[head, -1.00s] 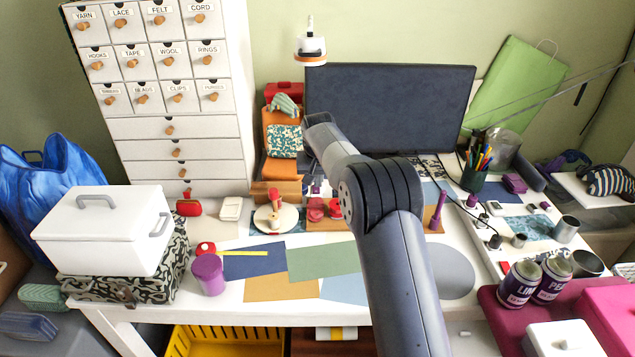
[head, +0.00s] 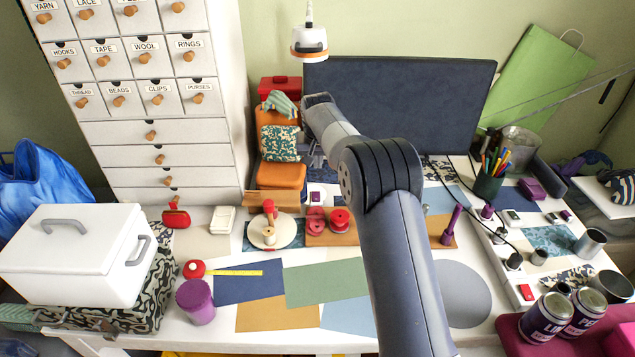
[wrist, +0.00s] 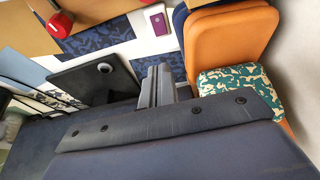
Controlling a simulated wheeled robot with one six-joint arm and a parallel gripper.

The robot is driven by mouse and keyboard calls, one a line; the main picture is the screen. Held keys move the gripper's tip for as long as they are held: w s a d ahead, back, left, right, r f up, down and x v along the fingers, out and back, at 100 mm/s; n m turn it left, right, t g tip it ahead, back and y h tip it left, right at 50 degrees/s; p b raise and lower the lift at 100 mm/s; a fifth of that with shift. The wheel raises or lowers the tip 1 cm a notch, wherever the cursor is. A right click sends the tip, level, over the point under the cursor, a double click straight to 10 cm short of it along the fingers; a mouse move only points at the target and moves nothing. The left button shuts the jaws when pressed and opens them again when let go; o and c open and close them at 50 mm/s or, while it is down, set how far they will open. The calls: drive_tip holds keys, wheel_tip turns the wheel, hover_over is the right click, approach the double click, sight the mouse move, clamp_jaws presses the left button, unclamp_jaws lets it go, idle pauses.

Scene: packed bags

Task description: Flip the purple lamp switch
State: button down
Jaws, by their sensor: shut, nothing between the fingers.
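A small purple rocker-like piece (wrist: 158,22) on a white block shows at the top of the wrist view, and I take it for the lamp switch. In the head view a small purple and white patch (head: 316,197) beside my arm seems to be the same thing, partly hidden. My gripper (wrist: 158,84) is shut and empty in the wrist view, apart from the purple piece. A white lamp with an orange band (head: 309,42) hangs above the monitor.
An orange chair-like stand (wrist: 232,45) with a patterned cushion (wrist: 238,90) is close beside my gripper. A dark flat base (wrist: 95,77) lies on its other side. The monitor (head: 400,105) stands behind. Red spools (head: 340,219) and a pen cup (head: 489,185) stand on the desk.

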sight(318, 193)
idle(0.3)
drive_tip(key=x, duration=0.4)
drive_tip(key=p+x, duration=0.1)
drive_tip(key=x, duration=0.9)
drive_tip(key=shift+s+f+p, duration=0.15)
drive_tip(key=shift+s+p, duration=0.25)
